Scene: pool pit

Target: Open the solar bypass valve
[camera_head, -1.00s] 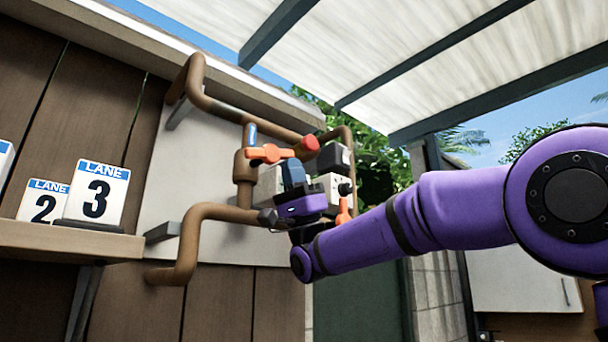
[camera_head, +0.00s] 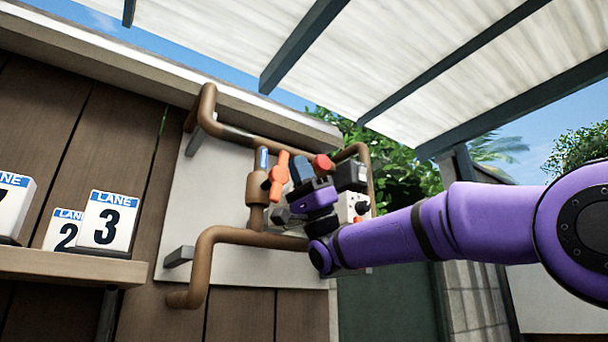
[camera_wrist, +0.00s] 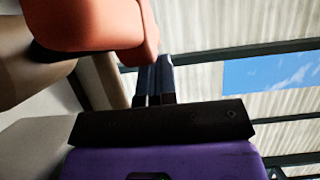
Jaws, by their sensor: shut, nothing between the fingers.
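An orange valve handle (camera_head: 279,177) sits on the brown vertical pipe, close to a blue tag (camera_head: 263,158). It stands nearly upright, leaning slightly right at its top. My gripper (camera_head: 301,163) is just right of the handle, with its blue fingers shut and empty. In the wrist view, the orange handle (camera_wrist: 92,25) looms large at the upper left, and my shut fingers (camera_wrist: 154,62) are close to its right edge. I cannot tell whether they touch. My wrist hides part of the valve assembly.
Brown pipes (camera_head: 205,262) loop out from the pale wall panel (camera_head: 220,190). Metal brackets project from the panel at left. A shelf (camera_head: 70,266) with lane-number blocks (camera_head: 107,221) is further left. The beamed roof (camera_head: 400,40) is overhead.

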